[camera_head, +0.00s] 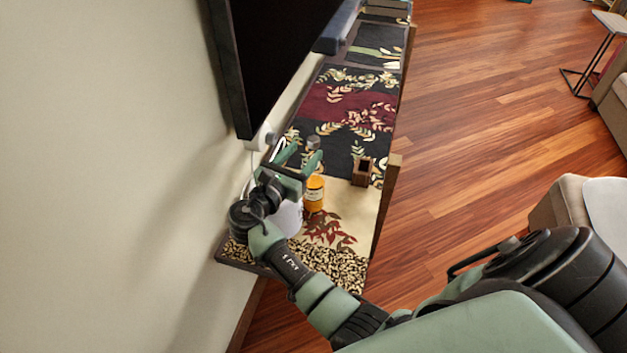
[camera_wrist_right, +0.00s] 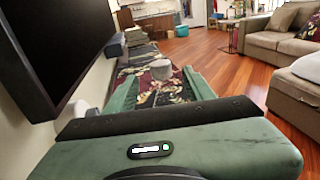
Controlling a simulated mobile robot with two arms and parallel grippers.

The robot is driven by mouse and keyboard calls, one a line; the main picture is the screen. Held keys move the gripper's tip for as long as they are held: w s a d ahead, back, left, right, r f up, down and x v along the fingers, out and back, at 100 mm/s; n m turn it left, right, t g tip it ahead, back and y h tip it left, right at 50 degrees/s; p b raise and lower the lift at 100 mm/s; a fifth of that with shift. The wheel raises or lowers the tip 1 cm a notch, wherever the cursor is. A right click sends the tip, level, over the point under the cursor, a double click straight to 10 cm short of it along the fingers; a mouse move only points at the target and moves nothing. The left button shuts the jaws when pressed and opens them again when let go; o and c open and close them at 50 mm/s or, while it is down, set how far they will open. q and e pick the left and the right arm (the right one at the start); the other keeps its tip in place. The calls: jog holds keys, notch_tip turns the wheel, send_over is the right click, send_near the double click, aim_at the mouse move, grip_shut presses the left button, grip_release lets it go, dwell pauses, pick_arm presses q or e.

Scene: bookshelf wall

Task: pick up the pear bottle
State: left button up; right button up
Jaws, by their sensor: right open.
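My right gripper (camera_head: 302,154) is open above the narrow shelf top, near the wall under the screen. A small grey round-topped thing (camera_head: 313,142) shows at its fingertips. In the right wrist view the grey round top (camera_wrist_right: 161,69) lies between the two green fingers, with a gap seen on each side; its lower part is hidden. An orange bottle (camera_head: 314,194) with a pale label stands upright to the right of my right wrist. I cannot tell for certain which of these is the pear bottle. My left gripper is not in view.
A white rounded thing (camera_head: 289,219) is partly hidden behind my right wrist. A small brown wooden box (camera_head: 362,171) stands near the shelf's right edge. The dark screen (camera_head: 278,55) overhangs on the left. A leaf-patterned runner (camera_head: 347,110) covers the shelf; its far part is mostly clear.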

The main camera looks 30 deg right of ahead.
aim_at(311, 145)
jog(key=p+x, duration=0.1)
jog(key=x, duration=0.3)
jog(key=shift+w+d+r, duration=0.15)
jog(key=shift+d, duration=0.25)
jog(key=shift+w+d, duration=0.2)
jog(key=shift+d, duration=0.15)
grip_shut()
dwell(0.7)
